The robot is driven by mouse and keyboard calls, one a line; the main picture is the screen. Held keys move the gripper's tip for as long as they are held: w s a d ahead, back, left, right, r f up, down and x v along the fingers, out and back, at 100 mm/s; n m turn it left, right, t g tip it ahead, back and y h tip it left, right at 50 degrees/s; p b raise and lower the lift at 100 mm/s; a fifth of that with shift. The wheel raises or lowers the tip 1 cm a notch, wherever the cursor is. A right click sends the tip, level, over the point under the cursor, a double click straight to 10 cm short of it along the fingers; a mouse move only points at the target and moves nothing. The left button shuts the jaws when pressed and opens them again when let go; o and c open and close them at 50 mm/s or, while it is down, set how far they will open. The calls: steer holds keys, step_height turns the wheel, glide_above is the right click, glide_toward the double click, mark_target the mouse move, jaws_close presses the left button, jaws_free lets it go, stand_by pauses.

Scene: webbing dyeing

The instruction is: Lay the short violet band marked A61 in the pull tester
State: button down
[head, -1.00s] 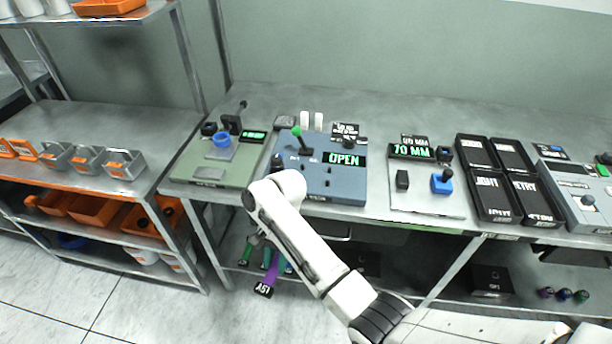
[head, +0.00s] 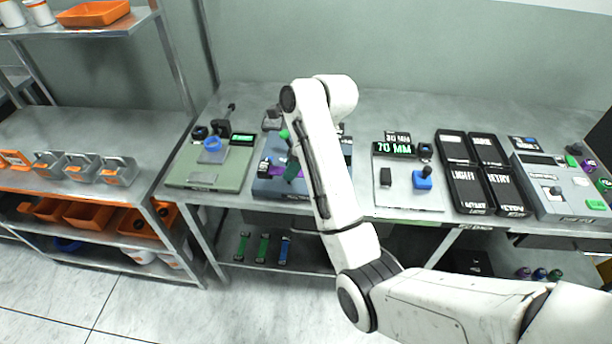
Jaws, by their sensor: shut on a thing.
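The tag's marking is too small to read now. My gripper (head: 291,169) is shut on the violet band over the tester's front half. My forearm hides much of the gripper, the band's right part and the tester's display. I cannot tell whether the band touches the tester. The tester's green lever knob (head: 284,134) shows just behind the band.
A green-grey device (head: 205,178) stands left of the tester. A white gauge board (head: 408,193) with a 70 MM display is on the right, then black boxes (head: 468,190) and a grey machine (head: 560,195). Two green bands (head: 263,248) and a blue band (head: 284,250) lie on the lower shelf.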

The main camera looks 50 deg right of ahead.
steer(key=w+d+f, duration=0.1)
steer(key=d+f, duration=0.1)
steer(key=w+d+f, duration=0.1)
steer(key=d+f, duration=0.1)
steer(key=d, duration=0.1)
steer(key=w+d+f, duration=0.1)
steer(key=d+f, duration=0.1)
steer(key=shift+w+d+f+p, duration=0.15)
steer(key=shift+d+f+p, duration=0.1)
steer(key=shift+p, duration=0.05)
steer(key=shift+w+d+f, duration=0.25)
steer(key=shift+d+f, duration=0.3)
steer(key=shift+f, duration=0.15)
steer(key=shift+f+p, duration=0.4)
steer(key=shift+f, duration=1.2)
steer(key=c, duration=0.9)
jaws_free()
steer(key=shift+o, duration=0.2)
